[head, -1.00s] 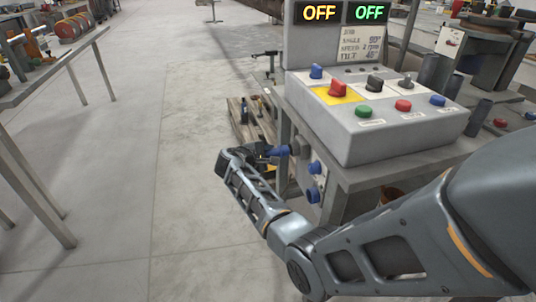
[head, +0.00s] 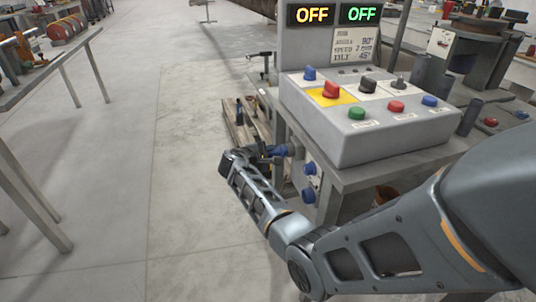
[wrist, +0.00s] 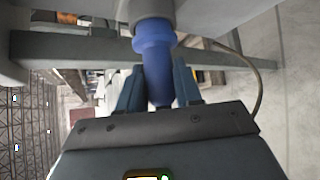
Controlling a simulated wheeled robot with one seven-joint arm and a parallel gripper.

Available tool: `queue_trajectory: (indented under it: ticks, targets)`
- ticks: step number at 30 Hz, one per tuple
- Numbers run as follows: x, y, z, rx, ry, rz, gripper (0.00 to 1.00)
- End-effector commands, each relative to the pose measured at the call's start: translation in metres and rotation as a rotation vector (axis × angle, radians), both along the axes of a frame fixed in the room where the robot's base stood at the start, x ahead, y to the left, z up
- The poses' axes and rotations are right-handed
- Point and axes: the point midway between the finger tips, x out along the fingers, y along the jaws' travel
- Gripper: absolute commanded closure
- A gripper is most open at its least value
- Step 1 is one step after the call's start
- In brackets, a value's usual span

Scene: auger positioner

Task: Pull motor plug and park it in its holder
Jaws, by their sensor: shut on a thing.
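The blue motor plug (wrist: 155,72) stands between my two fingers in the wrist view. Its far end meets a grey round fitting (wrist: 152,10) on the console's side, and I see no gap between them. My gripper (wrist: 158,90) is shut on the plug, one finger on each side. In the head view my gripper (head: 266,156) reaches the left side of the console, and the plug (head: 281,150) shows as a small blue piece there. Two more blue round fittings, an upper one (head: 311,168) and a lower one (head: 308,195), sit below; I cannot tell whether either is the holder.
The control console (head: 365,135) with coloured buttons and a red knob on a yellow plate (head: 330,90) stands on a grey stand. Its displays both read OFF. A wooden pallet (head: 240,125) lies behind my gripper. The floor at left is clear up to a table (head: 50,75).

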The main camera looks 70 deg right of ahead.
Motion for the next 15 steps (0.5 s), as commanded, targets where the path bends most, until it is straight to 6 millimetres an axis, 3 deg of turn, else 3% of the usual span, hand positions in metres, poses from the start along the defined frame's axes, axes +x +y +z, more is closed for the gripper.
queue_trajectory:
  ticks: [15]
  targets:
    - [-0.0095,-0.0082,0.0007,-0.001,0.000,-0.001,1.00]
